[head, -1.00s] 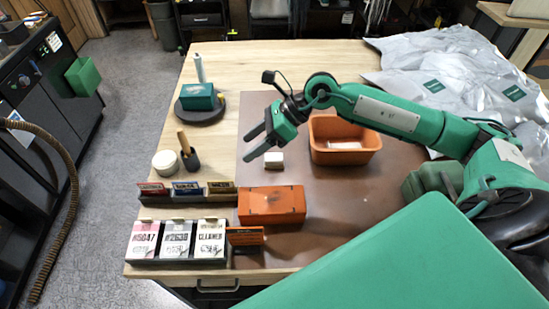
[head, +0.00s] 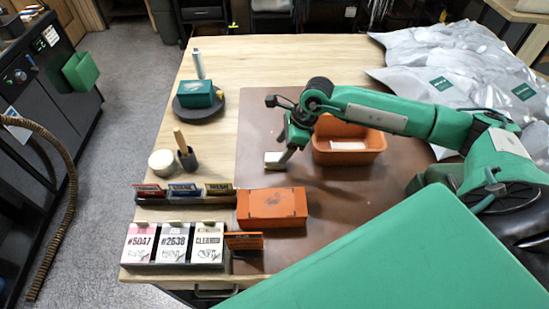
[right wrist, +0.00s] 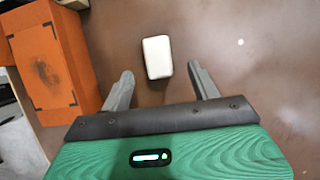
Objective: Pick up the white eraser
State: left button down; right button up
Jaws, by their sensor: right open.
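The white eraser (head: 273,160) lies on the brown mat (head: 330,205), left of the orange bin and behind the orange box. In the right wrist view the eraser (right wrist: 157,57) is a small white block, just beyond the fingertips and roughly between their lines. My right gripper (head: 284,160) points down at the eraser in the head view and hides part of it. In the right wrist view its two fingers (right wrist: 160,75) are apart, with nothing between them. My left gripper is not in view.
An orange bin (head: 322,155) with a pale block inside stands right of the eraser. An orange box (head: 272,207) sits in front of it. A brush cup (head: 188,160), white jar (head: 162,162) and label stands are at left. Silver bags (head: 460,75) lie at back right.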

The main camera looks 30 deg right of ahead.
aim_at(276, 156)
jog(key=shift+a+f+p, duration=0.2)
jog(key=shift+p, duration=0.1)
jog(key=p+x, duration=0.2)
jog(key=x, duration=0.2)
jog(key=shift+a, duration=0.1)
jog(key=shift+f, duration=0.3)
jog(key=c, duration=1.2)
jog(key=shift+o, duration=0.2)
notch_tip(276, 156, up, 20)
jog(key=b, duration=0.5)
